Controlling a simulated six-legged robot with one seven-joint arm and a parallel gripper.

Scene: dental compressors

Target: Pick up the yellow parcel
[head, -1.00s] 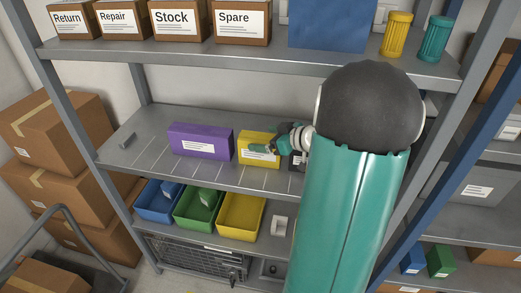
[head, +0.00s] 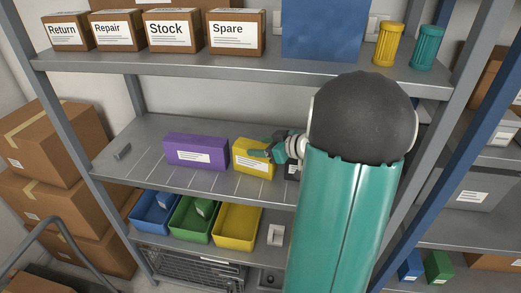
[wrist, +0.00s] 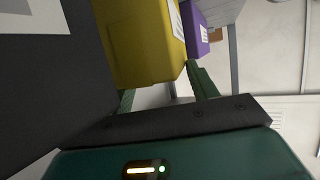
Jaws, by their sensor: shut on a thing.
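The yellow parcel (head: 241,161), a box with a white label, stands on the middle shelf beside the purple parcel (head: 208,146). My gripper (head: 259,154) reaches it from the right, with its green fingers at the parcel's upper right part. In the wrist view, the yellow parcel (wrist: 143,45) fills the space between the two green fingers of my gripper (wrist: 163,89), which is shut on it. The parcel looks level with the purple one; any gap under it cannot be made out. My arm hides the shelf to the right.
A dark box (head: 292,170) with a white label stands close on the right; it looms large in the wrist view (wrist: 45,90). Labelled cartons (head: 236,45) stand on the shelf above. Blue, green and yellow bins (head: 238,241) sit below.

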